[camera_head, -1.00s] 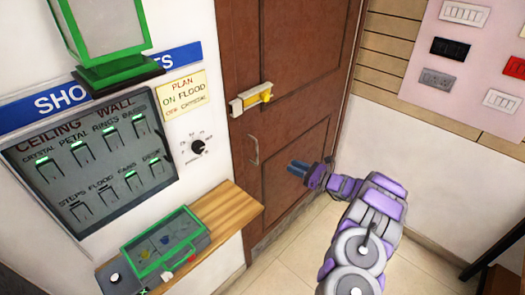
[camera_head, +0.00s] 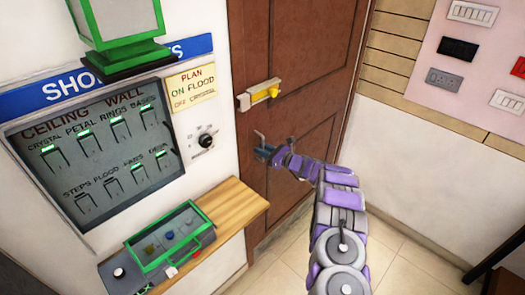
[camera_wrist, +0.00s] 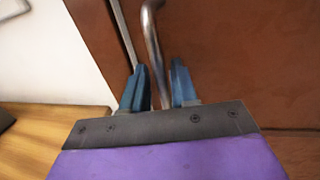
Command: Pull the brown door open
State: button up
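The brown door (camera_head: 300,50) stands shut in its frame at the centre of the head view. A thin metal handle (camera_wrist: 153,45) is on its left side; in the wrist view it runs down between my two blue fingers. My gripper (camera_head: 265,152) is at the handle, with a finger on each side of it and gaps still showing. The fingers (camera_wrist: 157,85) are apart. In the head view my gripper hides most of the handle. A yellow and white latch (camera_head: 259,94) sits on the door above the handle.
Left of the door are a switch panel (camera_head: 95,150), a dial (camera_head: 205,140) and a wooden shelf (camera_head: 232,205) bearing a green-framed box (camera_head: 165,240). A pink switch board (camera_head: 470,65) hangs on the right wall. Tiled floor (camera_head: 400,260) lies clear below.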

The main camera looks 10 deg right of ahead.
jog(key=shift+w+a, duration=0.15)
jog(key=shift+a, duration=0.05)
jog(key=shift+d, duration=0.6)
jog(key=shift+c, duration=1.4)
jog(key=shift+a+r, duration=0.15)
jog(key=shift+a, duration=0.15)
grip_shut()
jog(key=shift+d, duration=0.1)
